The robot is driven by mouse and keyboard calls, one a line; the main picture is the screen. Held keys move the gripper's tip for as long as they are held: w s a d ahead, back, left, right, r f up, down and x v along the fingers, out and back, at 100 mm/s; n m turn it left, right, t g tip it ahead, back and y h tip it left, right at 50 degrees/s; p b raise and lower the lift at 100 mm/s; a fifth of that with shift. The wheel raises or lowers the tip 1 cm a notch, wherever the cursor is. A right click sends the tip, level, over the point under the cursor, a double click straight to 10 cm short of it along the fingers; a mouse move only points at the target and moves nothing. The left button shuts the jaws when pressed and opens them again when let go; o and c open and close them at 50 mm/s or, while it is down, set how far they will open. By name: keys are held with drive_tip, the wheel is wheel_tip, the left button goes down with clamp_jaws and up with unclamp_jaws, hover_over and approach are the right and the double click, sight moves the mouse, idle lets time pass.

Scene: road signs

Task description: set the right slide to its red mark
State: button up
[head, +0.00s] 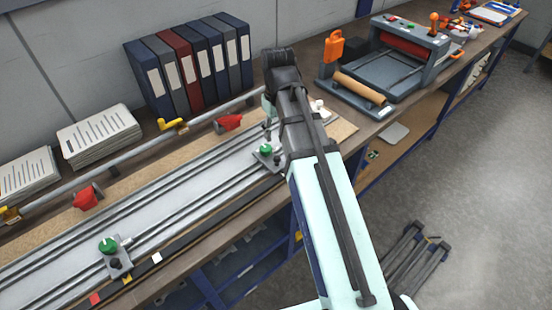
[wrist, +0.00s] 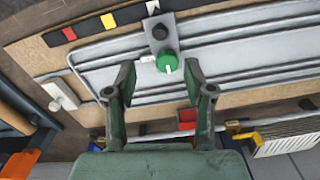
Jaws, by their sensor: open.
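The right slide is a grey plate (wrist: 157,45) with a green knob (wrist: 167,64) and a black knob (wrist: 159,32). In the head view its green knob (head: 266,149) shows just left of my arm. In the wrist view the slide lines up with the white mark (wrist: 152,7). The yellow mark (wrist: 108,21) lies to its left, and the red mark (wrist: 69,33) farther left. My gripper (wrist: 160,76) is open and empty, its fingertips spread on either side of the green knob's near side. My arm hides these marks in the head view.
The left slide (head: 112,259) stands on the same railed board. A white-grey block (wrist: 62,96) sits at the board's end. A grey press (head: 395,65) stands farther right.

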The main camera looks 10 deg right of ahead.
sight(277, 157)
wheel_tip(277, 157, down, 13)
drive_tip(key=p, duration=0.2)
drive_tip(key=shift+f+p, duration=0.15)
drive_tip(key=shift+p, duration=0.2)
clamp_jaws()
